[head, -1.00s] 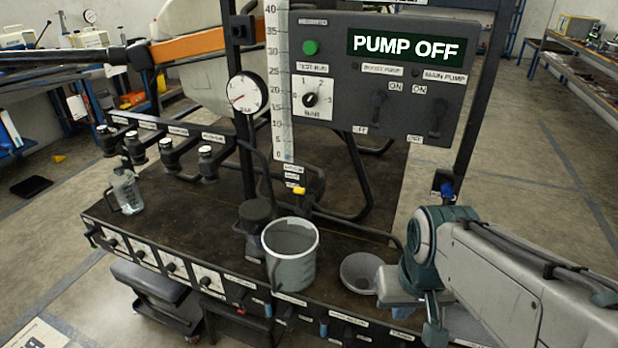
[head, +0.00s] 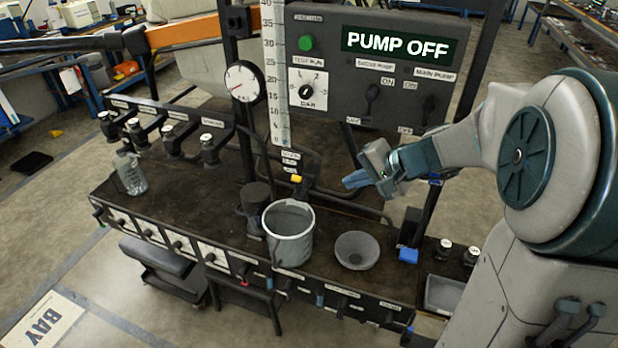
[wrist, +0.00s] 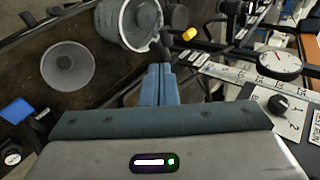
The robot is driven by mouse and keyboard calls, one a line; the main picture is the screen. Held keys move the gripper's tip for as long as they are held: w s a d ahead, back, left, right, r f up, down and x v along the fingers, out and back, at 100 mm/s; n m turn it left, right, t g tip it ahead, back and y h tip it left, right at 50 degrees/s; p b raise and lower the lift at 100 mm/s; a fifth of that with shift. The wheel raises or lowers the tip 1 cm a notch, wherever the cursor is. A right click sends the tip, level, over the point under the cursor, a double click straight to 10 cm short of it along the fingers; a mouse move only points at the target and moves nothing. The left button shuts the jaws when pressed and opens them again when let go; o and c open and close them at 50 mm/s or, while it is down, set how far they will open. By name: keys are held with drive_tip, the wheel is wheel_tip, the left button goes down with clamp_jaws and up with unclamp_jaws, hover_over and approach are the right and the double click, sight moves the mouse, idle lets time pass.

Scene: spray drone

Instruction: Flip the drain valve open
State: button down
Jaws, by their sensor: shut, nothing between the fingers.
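A small valve with a yellow handle tip (head: 296,178) sits on the black pipework below the white scale strip, behind the grey bucket. The labels above it are too small to read, so I cannot confirm that it is the drain valve. The yellow tip also shows in the wrist view (wrist: 189,34). My gripper (head: 350,181) is in the air to the right of the yellow tip and apart from it, below the control panel. Its blue fingers (wrist: 160,70) are together with nothing between them, pointing toward the bucket and pipework in the wrist view.
The grey bucket (head: 290,250) and a grey bowl (head: 356,249) stand at the bench's front edge. A black pump body (head: 256,200) is left of the bucket. The panel (head: 375,70) reads PUMP OFF. Black pipes and a frame post (head: 425,200) surround my gripper. The bench's middle left is clear.

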drive_tip(key=shift+f, duration=0.1)
drive_tip(key=p, duration=0.1)
approach(299, 188)
drive_tip(key=d+f+x, duration=0.1)
drive_tip(key=x, duration=0.4)
drive_tip(key=shift+w+a+r, duration=0.1)
drive_tip(key=shift+w+a, duration=0.05)
drive_tip(key=shift+a, duration=0.65)
drive_tip(key=shift+r+p, duration=0.15)
drive_tip(key=shift+p, duration=0.45)
